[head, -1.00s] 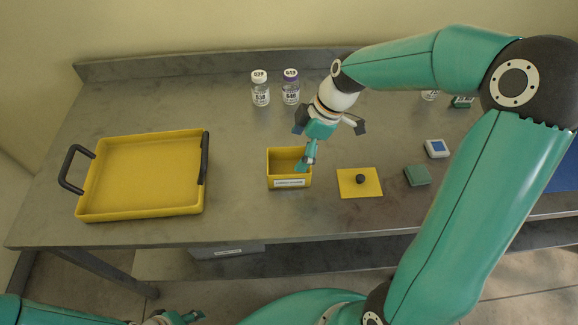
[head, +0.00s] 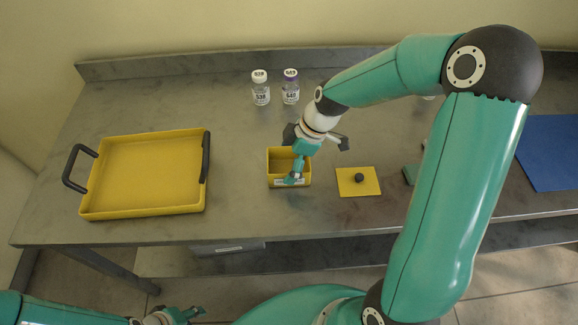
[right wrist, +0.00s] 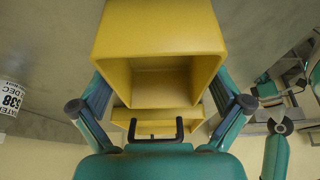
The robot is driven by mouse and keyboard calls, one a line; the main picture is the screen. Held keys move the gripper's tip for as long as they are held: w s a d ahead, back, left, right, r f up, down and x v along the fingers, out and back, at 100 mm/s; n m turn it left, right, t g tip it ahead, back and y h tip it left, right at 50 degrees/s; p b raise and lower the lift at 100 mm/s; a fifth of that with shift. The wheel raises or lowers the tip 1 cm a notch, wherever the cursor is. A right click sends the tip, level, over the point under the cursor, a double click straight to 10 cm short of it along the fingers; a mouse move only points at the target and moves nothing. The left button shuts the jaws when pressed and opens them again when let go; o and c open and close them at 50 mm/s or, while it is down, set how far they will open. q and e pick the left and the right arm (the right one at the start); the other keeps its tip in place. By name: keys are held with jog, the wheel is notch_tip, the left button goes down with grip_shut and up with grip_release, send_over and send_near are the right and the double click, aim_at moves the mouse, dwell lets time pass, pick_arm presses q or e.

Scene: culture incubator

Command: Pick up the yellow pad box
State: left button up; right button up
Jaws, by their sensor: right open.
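The yellow pad box (head: 276,161) is a small open-topped box with a white label on its front, standing on the grey bench. My right gripper (head: 294,177) is open and low over it, hiding part of its inside and front. In the right wrist view, the yellow pad box (right wrist: 160,36) shows between the two spread fingers of the right gripper (right wrist: 160,104), one on each side. I cannot tell whether they touch it. My left gripper (head: 183,316) is at the bottom edge, far from the box, and its opening is unclear.
A yellow tray (head: 145,175) with black handles stands left. Two labelled vials (head: 261,93) stand behind the box. A blue mat (head: 552,150) is far right.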

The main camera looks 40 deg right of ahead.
jog(key=shift+s+f+b, duration=0.1)
jog(key=shift+f+b, duration=0.15)
jog(key=shift+b, duration=0.25)
dwell(0.5)
jog(key=c, duration=0.9)
jog(key=shift+c, duration=0.2)
jog(key=shift+r, duration=0.15)
